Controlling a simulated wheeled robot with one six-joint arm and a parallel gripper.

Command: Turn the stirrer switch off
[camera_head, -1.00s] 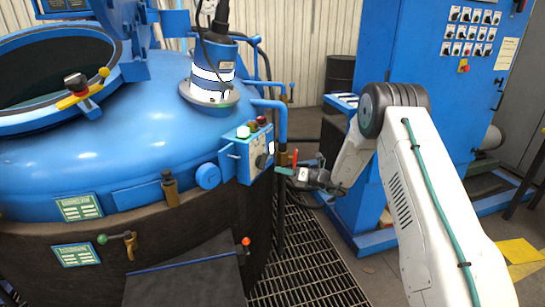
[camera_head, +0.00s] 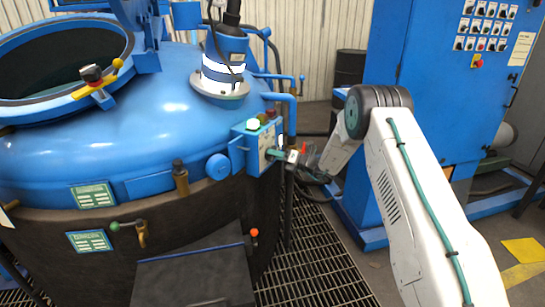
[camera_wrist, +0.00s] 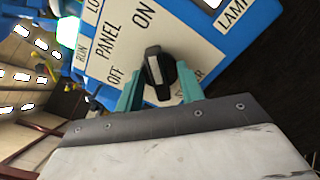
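A black rotary knob (camera_wrist: 156,75) with a pale stripe sits on the white panel (camera_wrist: 112,48) in the wrist view. OFF is printed to its left and ON above it; the label below is partly hidden, ending in "ER". My gripper (camera_wrist: 160,82) is open, its two teal fingers on either side of the knob. I cannot tell whether they touch it. In the head view, my gripper (camera_head: 277,154) is at the front face of the blue control box (camera_head: 241,150), covering the knob there.
A blue cabinet (camera_head: 425,90) with many switches stands at the right. Dark floor grating (camera_head: 305,250) lies below.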

